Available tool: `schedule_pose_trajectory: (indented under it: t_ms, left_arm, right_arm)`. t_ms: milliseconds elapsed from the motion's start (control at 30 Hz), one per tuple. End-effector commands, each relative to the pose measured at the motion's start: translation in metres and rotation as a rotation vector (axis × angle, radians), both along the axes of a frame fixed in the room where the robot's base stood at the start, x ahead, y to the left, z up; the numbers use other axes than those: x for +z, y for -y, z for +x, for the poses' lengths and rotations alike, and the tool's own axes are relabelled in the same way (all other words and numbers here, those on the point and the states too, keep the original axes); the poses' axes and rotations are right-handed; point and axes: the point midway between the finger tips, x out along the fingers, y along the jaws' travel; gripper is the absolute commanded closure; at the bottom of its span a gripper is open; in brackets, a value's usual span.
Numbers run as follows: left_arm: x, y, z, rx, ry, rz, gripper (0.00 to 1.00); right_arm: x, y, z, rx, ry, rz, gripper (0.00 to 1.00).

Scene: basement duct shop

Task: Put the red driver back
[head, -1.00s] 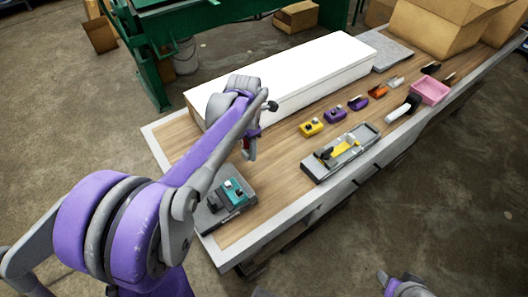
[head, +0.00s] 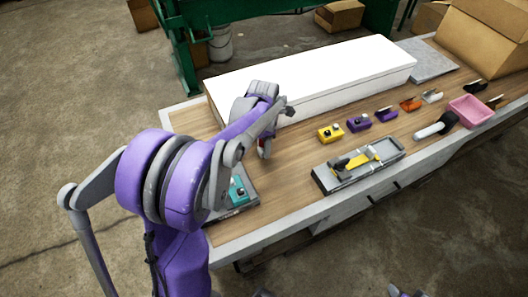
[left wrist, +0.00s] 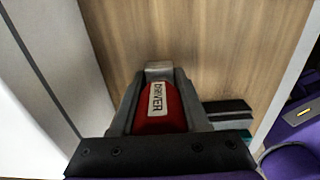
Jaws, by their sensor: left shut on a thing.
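The red driver, with a white label reading DRIVER, is between the jaws of my left gripper (left wrist: 158,100) in the left wrist view. In the head view my left gripper (head: 265,148) is over the left part of the wooden bench (head: 290,180), and a bit of the red driver (head: 266,147) shows below it. The gripper is shut on the driver. Part of the driver is hidden by the jaws and wrist. A small piece of my right arm shows at the bottom edge of the head view; its jaws cannot be made out.
A long white box (head: 330,80) lies behind the gripper. A grey tray (head: 325,181) holds a yellow tool; a teal tool (head: 238,190) sits on a dark base near my arm. Several small coloured blocks, a white-and-black tool (head: 432,131) and a pink bin (head: 472,111) stand at the right.

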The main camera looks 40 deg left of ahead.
Motion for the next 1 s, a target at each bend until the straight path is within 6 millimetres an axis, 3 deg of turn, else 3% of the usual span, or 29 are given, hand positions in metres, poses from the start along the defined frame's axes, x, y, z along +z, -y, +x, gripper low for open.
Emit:
schedule_pose_trajectory:
  t_ms: [200, 567, 600, 700, 767, 1000]
  left_arm:
    - [-0.027, 0.000, 0.000, 0.000, 0.000, 0.000, 1.00]
    - [-0.031, 0.000, 0.000, 0.000, -0.001, 0.000, 1.00]
    - [-0.032, 0.000, 0.000, 0.000, 0.000, 0.000, 0.53]
    - [-0.030, 0.000, 0.000, 0.000, 0.000, 0.000, 0.35]
    - [-0.030, 0.000, 0.000, 0.000, 0.000, 0.000, 0.25]
    - [-0.030, 0.000, 0.000, 0.000, 0.000, 0.000, 0.25]
  right_arm:
    - [-0.002, 0.000, -0.001, 0.000, -0.001, 0.000, 0.50]
    - [-0.005, 0.000, -0.001, 0.000, -0.003, 0.000, 0.50]
    - [-0.006, 0.000, -0.002, 0.000, -0.003, 0.000, 0.50]
    - [-0.005, 0.000, -0.001, 0.000, -0.003, 0.000, 0.50]
    - [-0.005, 0.000, -0.001, 0.000, -0.003, 0.000, 0.50]
    - [-0.005, 0.000, -0.001, 0.000, -0.002, 0.000, 0.50]
